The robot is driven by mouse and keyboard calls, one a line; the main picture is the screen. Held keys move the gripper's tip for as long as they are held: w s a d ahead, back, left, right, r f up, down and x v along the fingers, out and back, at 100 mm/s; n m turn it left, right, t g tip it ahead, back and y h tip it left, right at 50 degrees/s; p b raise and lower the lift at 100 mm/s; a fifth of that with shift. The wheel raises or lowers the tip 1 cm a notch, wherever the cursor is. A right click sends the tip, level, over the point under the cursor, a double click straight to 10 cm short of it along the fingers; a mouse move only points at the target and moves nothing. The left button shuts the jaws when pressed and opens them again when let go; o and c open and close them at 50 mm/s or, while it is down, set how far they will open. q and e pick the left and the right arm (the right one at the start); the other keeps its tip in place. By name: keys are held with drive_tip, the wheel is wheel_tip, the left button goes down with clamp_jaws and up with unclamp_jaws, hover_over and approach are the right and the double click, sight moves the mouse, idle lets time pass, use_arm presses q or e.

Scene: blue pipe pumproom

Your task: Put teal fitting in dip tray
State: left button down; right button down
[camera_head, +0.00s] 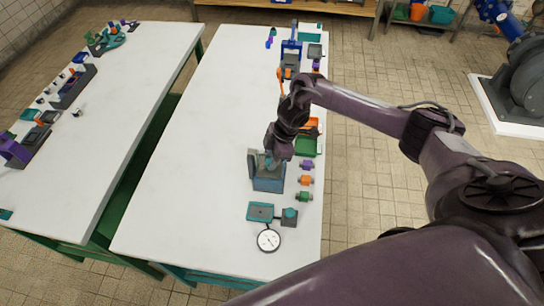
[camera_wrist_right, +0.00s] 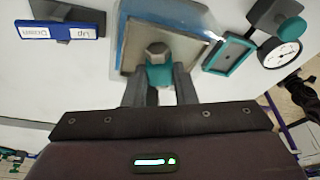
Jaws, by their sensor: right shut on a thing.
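My right gripper (camera_head: 271,157) points down over a blue open-topped tray (camera_head: 268,184), which looks like the dip tray. In the right wrist view my right gripper (camera_wrist_right: 159,88) is shut on the teal fitting (camera_wrist_right: 158,74), which has a grey hexagonal end. The fitting is in front of the tray's pale inside, within its blue rim (camera_wrist_right: 122,22). I cannot tell whether it touches the tray's bottom. In the head view the fitting is mostly hidden by the gripper. My left gripper is not in view.
Purple (camera_head: 306,165), orange (camera_head: 306,180) and green (camera_head: 304,196) fittings line the right edge. The table's left half is clear.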

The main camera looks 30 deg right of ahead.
drive_tip(key=shift+f, duration=0.2)
drive_tip(key=c, duration=1.2)
unclamp_jaws()
drive_tip(key=shift+o, duration=0.2)
drive_tip(key=shift+r, duration=0.3)
drive_tip(key=b+v, duration=0.1)
drive_tip(key=v, duration=1)
drive_tip(key=shift+d+r, duration=0.2)
drive_tip(key=shift+r, duration=0.15)
drive_tip(key=shift+s+f, duration=0.1)
drive_tip(key=shift+s, duration=0.05)
